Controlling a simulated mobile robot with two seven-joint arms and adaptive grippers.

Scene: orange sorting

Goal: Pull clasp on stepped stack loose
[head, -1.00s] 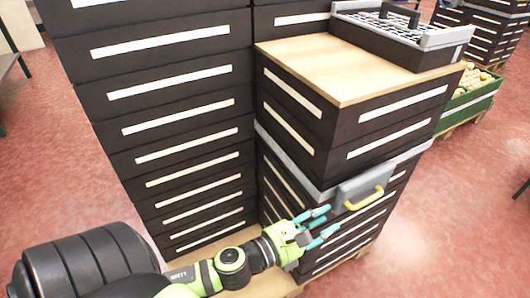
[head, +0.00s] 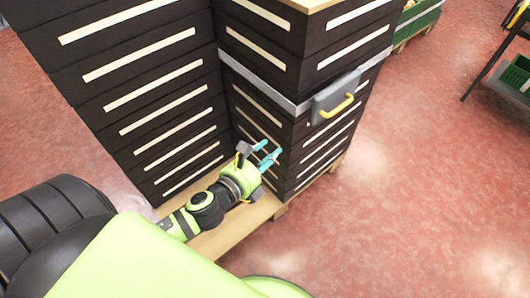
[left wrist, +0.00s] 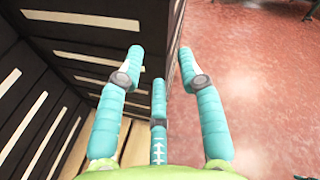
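The stepped stack of dark crates (head: 305,75) stands right of the middle in the head view. A grey strap (head: 262,90) runs around it. The clasp, a grey plate (head: 326,104) with a yellow handle (head: 338,107), sits on the strap at the right-hand face. My left gripper (head: 267,157) is below and left of the clasp, apart from it, near the lower part of the stack. Its teal fingers are spread and empty, as the left wrist view (left wrist: 160,65) shows. The clasp does not show in that view. My right gripper is not seen.
A taller stack of dark crates (head: 135,85) stands at the left, joining the stepped stack. A wooden pallet (head: 232,232) lies under them. A green crate (head: 418,16) and a dark rack (head: 490,75) stand farther back. The red floor at the right is clear.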

